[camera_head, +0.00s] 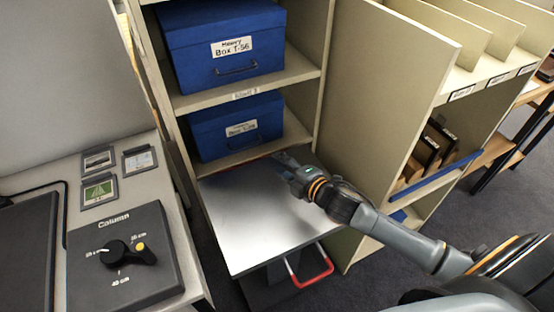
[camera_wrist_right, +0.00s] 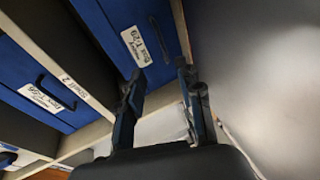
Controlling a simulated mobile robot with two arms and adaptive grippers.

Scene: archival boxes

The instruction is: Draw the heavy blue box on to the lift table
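The heavy blue box (camera_head: 222,56), labelled "Heavy Box T-56", sits on the upper shelf with its dark handle facing out. It also shows at the left of the right wrist view (camera_wrist_right: 20,72). The lift table (camera_head: 255,225) has a bare silver top and stands in front of the shelf unit, below the lower shelf. My right gripper (camera_head: 281,160) is over the table's far right corner, below and apart from the heavy box. In the right wrist view its two fingers (camera_wrist_right: 160,75) are spread with nothing visible between them. My left gripper is out of view.
A second blue box (camera_head: 240,122) sits on the lower shelf; its label reads like "Box T-29" in the wrist view. A tan shelf panel (camera_head: 385,110) stands close to my right arm. A column dial (camera_head: 122,255) lies on the left desk. The table has a red handle (camera_head: 310,272).

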